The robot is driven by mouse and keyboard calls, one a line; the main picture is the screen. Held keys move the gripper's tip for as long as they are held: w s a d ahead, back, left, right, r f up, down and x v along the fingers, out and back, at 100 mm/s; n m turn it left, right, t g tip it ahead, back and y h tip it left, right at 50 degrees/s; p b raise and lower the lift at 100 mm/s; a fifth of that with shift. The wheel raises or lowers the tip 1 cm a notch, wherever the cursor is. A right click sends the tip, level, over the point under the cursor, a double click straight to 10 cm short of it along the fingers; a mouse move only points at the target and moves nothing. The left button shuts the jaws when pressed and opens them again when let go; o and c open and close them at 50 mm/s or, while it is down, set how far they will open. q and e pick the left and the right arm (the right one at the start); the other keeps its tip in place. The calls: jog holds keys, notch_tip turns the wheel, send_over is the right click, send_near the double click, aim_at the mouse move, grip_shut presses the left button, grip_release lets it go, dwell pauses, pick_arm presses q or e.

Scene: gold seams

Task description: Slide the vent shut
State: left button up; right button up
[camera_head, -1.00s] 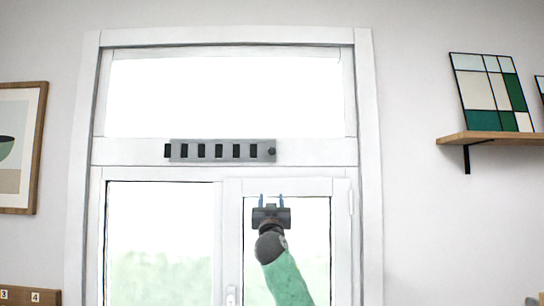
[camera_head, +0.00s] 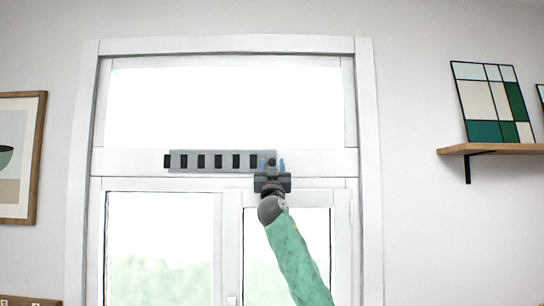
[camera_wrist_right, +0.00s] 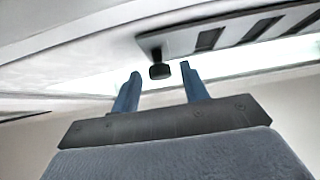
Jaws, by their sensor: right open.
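The vent (camera_head: 227,161) is a grey strip with several dark slots, set in the white bar between the upper and lower window panes. Its small dark knob (camera_wrist_right: 160,71) is near the strip's right end in the head view. My right gripper (camera_head: 271,163) is open, fingers pointing up, at that right end. In the wrist view the knob shows between the two blue fingertips, with a gap on each side. I cannot tell whether it lies fully between them in depth. My left gripper is in neither view.
The white window frame (camera_head: 369,200) surrounds the panes. A wooden shelf (camera_head: 500,149) with a patterned panel (camera_head: 495,100) is on the right wall. A framed picture (camera_head: 40,160) hangs at the left. The wall between is clear.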

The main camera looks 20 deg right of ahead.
jog(key=shift+p+x, duration=0.5)
jog(key=shift+x, duration=0.6)
grip_shut()
jog(key=shift+w+a+f+b, duration=0.1)
jog(key=shift+a+f+b, duration=0.15)
jog(key=shift+b, duration=0.3)
jog(key=shift+w+a+b, duration=0.2)
jog(key=shift+a+b, duration=0.35)
jog(key=shift+a, duration=0.05)
jog(key=shift+w+a+b, duration=0.15)
jog(key=shift+a+b, duration=0.4)
jog(key=shift+w+a+r, duration=0.1)
jog(key=shift+a, duration=0.1)
jog(key=shift+d+r, duration=0.1)
